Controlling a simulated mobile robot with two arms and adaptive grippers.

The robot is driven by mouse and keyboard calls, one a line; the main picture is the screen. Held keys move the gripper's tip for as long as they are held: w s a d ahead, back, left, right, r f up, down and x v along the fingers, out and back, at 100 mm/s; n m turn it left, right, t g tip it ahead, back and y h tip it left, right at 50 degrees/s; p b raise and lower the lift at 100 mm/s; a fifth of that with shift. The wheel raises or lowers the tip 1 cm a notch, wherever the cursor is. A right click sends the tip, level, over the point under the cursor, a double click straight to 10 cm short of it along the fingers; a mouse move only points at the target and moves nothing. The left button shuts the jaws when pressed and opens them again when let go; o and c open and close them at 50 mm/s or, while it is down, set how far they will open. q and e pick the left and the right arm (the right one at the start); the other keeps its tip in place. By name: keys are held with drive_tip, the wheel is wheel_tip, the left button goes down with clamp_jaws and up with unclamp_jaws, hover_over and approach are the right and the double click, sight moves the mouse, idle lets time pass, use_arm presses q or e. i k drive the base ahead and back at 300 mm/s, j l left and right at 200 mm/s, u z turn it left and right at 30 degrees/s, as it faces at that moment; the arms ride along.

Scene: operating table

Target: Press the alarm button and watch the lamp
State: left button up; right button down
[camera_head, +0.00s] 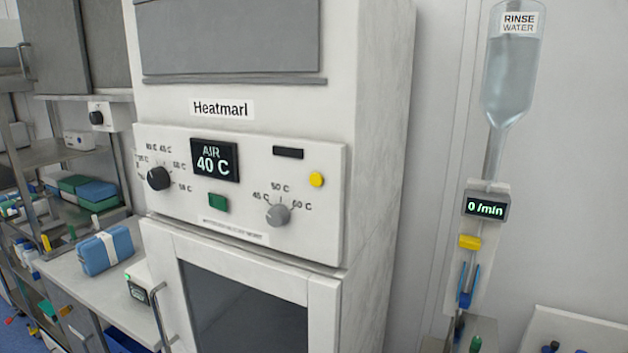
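A white cabinet labelled "Heatmarl" (222,108) stands in the middle, with a control panel (250,240) on its front. The panel has a green square button (218,202), a yellow round button or lamp (316,179) and a dark rectangular strip (288,153) that looks unlit. No part is marked as alarm, so I cannot tell which is the alarm button or the lamp. A display (215,160) reads "AIR 40 C". A black knob (158,178) is at its left and a grey knob (278,214) at lower right. Neither of my grippers is in view.
A "RINSE WATER" bottle (510,75) hangs at the right above a meter (486,206) reading "0 /min", with a yellow part (470,242) and a blue clip (467,288) below. Shelves and a counter with a blue pack (106,250) are at the left. The panel front is unobstructed.

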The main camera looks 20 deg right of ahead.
sight(315, 179)
drive_tip(key=j+z, duration=0.1)
drive_tip(key=j, duration=0.3)
drive_tip(key=k+j+z, duration=0.15)
drive_tip(key=j, duration=0.25)
drive_tip(key=j+z, duration=0.1)
drive_tip(key=j, duration=0.3)
drive_tip(key=k+j+z, duration=0.1)
drive_tip(key=j, duration=0.3)
drive_tip(key=k+j+z, duration=0.1)
drive_tip(key=j, duration=0.25)
drive_tip(key=k+j+z, duration=0.15)
drive_tip(key=j, duration=0.25)
